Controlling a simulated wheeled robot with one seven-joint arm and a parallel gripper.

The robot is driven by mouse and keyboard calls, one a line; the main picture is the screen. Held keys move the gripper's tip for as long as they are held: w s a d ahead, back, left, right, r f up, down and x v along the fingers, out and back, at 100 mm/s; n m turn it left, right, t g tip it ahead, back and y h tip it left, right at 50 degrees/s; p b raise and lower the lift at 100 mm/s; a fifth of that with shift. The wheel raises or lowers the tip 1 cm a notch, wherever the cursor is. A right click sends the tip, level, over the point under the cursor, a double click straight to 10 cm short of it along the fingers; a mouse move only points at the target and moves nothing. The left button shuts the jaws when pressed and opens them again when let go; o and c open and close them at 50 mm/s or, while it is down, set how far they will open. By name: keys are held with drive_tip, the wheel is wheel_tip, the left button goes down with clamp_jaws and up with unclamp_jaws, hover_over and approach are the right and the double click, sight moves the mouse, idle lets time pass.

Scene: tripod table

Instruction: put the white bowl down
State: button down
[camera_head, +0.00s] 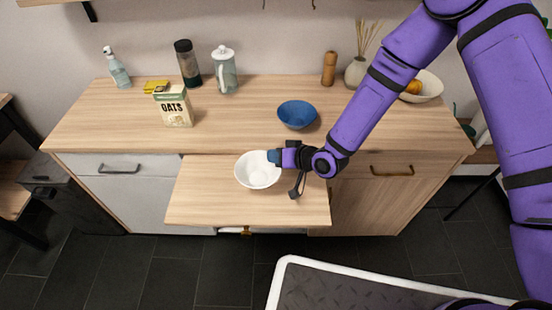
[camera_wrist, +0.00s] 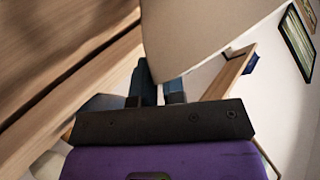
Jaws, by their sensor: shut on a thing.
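The white bowl (camera_head: 258,172) is upright over the pulled-out wooden board (camera_head: 200,205) at the front of the counter. My gripper (camera_head: 274,157) comes in from the right and is shut on the bowl's right rim. In the wrist view the bowl (camera_wrist: 190,35) is a large pale surface at the top, with its edge between the fingers of my gripper (camera_wrist: 158,88). I cannot tell whether the bowl's base touches the board.
A blue bowl (camera_head: 297,114) stands on the counter (camera_head: 225,130) behind my gripper. An oats box (camera_head: 174,106), a pitcher (camera_head: 224,72), a dark grinder (camera_head: 187,63) and a spray bottle (camera_head: 117,68) stand back left. The board is bare around the white bowl.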

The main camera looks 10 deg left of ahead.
drive_tip(key=shift+f, duration=0.75)
drive_tip(key=c, duration=1.2)
unclamp_jaws()
drive_tip(key=shift+f, duration=0.1)
drive_tip(key=v, duration=1.2)
